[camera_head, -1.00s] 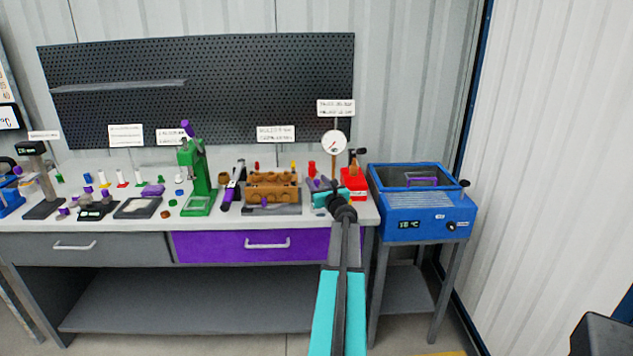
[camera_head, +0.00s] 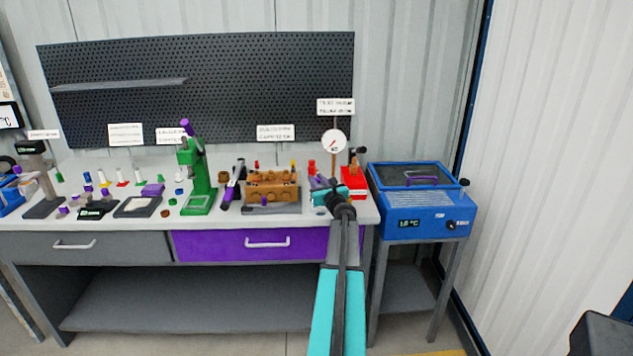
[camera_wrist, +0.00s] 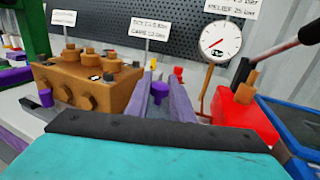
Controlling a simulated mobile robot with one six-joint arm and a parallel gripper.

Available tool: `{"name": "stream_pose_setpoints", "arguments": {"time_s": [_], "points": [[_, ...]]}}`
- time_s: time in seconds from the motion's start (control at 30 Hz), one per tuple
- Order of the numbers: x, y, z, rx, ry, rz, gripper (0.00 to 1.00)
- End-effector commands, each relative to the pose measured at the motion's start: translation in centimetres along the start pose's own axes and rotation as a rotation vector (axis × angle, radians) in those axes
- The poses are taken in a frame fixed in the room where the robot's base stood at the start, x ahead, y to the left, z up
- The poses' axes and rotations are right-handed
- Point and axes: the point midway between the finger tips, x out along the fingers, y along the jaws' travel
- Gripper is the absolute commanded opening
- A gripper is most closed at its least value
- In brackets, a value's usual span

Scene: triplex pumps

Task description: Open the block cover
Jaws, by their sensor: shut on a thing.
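The brown block (camera_head: 271,184) stands on a dark base on the bench, with brass fittings on its top and front. It also shows at the left of the wrist view (camera_wrist: 88,80), with a small purple knob (camera_wrist: 46,97) at its left front. I cannot make out a separate cover on it. My gripper (camera_head: 328,195) is over the bench to the right of the block and apart from it. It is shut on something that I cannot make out. Its teal body (camera_wrist: 150,155) and dark edge fill the bottom of the wrist view.
A dial gauge (camera_head: 333,141) and a red unit with a lever (camera_head: 353,183) stand close by. A blue bath (camera_head: 428,215) is at the right. A green press (camera_head: 195,172) stands left of the block.

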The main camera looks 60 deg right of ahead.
Motion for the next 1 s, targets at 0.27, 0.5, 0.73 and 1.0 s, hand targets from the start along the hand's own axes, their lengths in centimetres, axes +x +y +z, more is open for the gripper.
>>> {"name": "stream_pose_setpoints", "arguments": {"time_s": [0.27, 0.5, 0.73, 1.0], "points": [[-0.1, -0.5, 0.2, 0.059, -0.020, -0.002, 0.00], [-0.5, -1.6, 0.7, 0.192, -0.063, -0.002, 0.00], [-1.0, -3.1, 1.3, 0.381, -0.124, -0.002, 0.00], [-1.7, -5.3, 1.7, 0.625, -0.204, -0.002, 0.00]]}}
